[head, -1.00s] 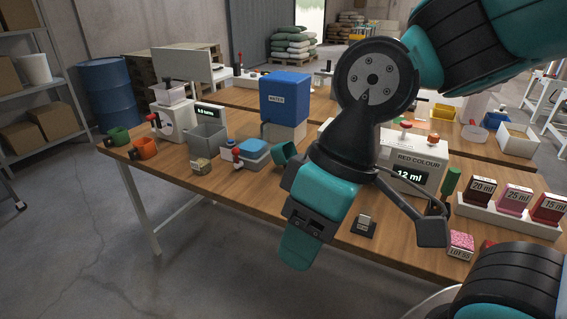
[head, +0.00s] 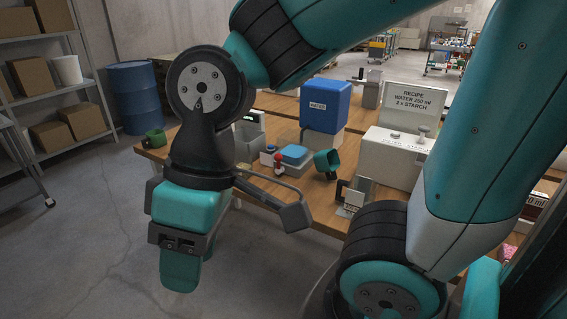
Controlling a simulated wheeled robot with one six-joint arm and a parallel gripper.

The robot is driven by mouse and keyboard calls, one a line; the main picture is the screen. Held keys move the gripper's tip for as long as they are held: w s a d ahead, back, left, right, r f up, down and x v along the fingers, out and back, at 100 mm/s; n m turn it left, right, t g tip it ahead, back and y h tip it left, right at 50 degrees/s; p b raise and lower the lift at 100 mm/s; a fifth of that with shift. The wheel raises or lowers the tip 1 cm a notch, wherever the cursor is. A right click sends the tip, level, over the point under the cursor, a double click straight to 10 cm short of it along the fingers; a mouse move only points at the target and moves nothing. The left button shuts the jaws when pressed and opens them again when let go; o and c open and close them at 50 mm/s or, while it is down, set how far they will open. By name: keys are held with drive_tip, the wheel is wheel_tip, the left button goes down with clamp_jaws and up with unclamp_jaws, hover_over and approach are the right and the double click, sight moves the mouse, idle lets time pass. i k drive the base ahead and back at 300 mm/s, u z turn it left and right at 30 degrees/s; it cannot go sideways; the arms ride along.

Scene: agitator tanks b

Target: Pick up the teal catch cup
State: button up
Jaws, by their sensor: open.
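The teal catch cup (head: 327,162) lies near the front of the wooden table, in front of the water dispenser, and appears tipped on its side with its mouth facing the left. My gripper (head: 180,272) hangs at the lower left, pointing down, in front of the table's left end. It is well to the left of the cup and apart from it. Its jaws are open and I see nothing held in them.
The blue water container (head: 325,106) stands behind the cup. A blue-lidded box (head: 294,155) sits left of it, and a white machine (head: 391,156) stands to the right. A green cup (head: 154,138) is at the table's left end. The floor (head: 75,235) at left is clear.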

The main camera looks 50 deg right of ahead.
sight(328, 166)
drive_tip(key=u, duration=0.05)
drive_tip(key=i, duration=0.65)
drive_tip(key=z, duration=0.7)
drive_tip(key=i, duration=0.45)
drive_tip(key=z, duration=0.45)
